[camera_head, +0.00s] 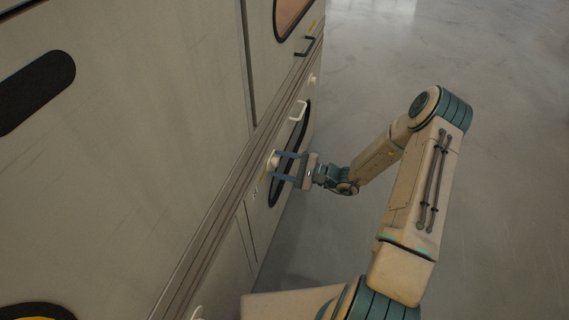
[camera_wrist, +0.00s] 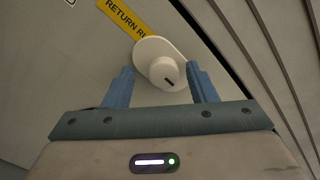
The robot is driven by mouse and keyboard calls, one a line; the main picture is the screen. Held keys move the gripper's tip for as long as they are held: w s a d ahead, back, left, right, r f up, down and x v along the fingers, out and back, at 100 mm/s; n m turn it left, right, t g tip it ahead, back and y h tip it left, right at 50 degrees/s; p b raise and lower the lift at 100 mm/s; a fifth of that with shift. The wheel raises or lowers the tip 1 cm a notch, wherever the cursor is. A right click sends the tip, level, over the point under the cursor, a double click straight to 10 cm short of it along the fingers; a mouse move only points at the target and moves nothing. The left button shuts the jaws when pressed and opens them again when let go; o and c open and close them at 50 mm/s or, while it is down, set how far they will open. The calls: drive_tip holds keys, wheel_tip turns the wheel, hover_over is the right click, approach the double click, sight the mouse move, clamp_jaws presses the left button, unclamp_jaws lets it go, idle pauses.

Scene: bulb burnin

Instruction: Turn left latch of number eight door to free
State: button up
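In the wrist view, the two blue fingers (camera_wrist: 163,85) stand on either side of the knob. A gap shows at the left finger; the right finger is close to the knob, and I cannot tell whether it touches. The door's number is not readable here.
A pale handle (camera_head: 298,111) and another knob (camera_head: 312,80) are farther along the panel. Open grey floor (camera_head: 500,170) lies to the right.

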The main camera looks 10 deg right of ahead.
drive_tip(key=shift+w+d, duration=0.1)
drive_tip(key=shift+d, duration=0.05)
drive_tip(key=shift+d, duration=0.2)
drive_tip(key=p+v, duration=0.2)
drive_tip(key=v, duration=1.1)
drive_tip(key=shift+s, duration=0.25)
drive_tip(key=shift+d, duration=0.15)
